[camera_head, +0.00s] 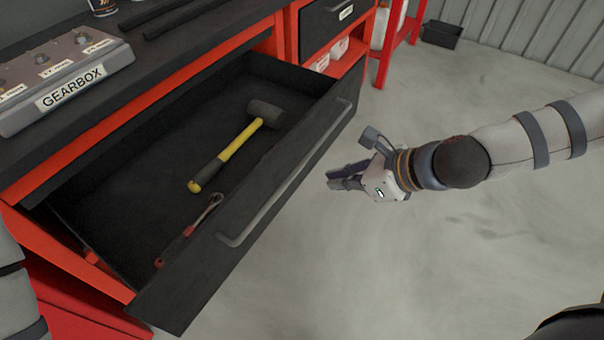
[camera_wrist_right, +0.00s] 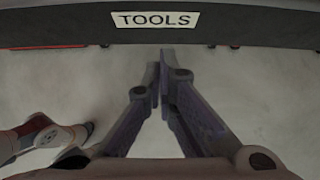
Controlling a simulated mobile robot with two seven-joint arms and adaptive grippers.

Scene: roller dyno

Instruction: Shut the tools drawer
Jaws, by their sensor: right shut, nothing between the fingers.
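The tools drawer (camera_head: 290,197) is pulled out of the red workbench, its black front facing right with a long grey handle. A mallet (camera_head: 235,147) with a yellow and black handle and a red-handled wrench (camera_head: 190,229) lie inside it. My right gripper (camera_head: 333,178) is shut and empty, just in front of the drawer front and apart from it in the head view. In the right wrist view the drawer front (camera_wrist_right: 250,22) with its "TOOLS" label (camera_wrist_right: 155,20) spans the top, beyond the shut fingers (camera_wrist_right: 164,85). My left gripper is not clearly in the head view.
A grey gearbox control box (camera_head: 65,75) sits on the black bench top. Another drawer (camera_head: 325,22), closed, is at the back. A red stand (camera_head: 385,55) and a dark bin (camera_head: 441,34) stand farther off. The floor right of the drawer is clear.

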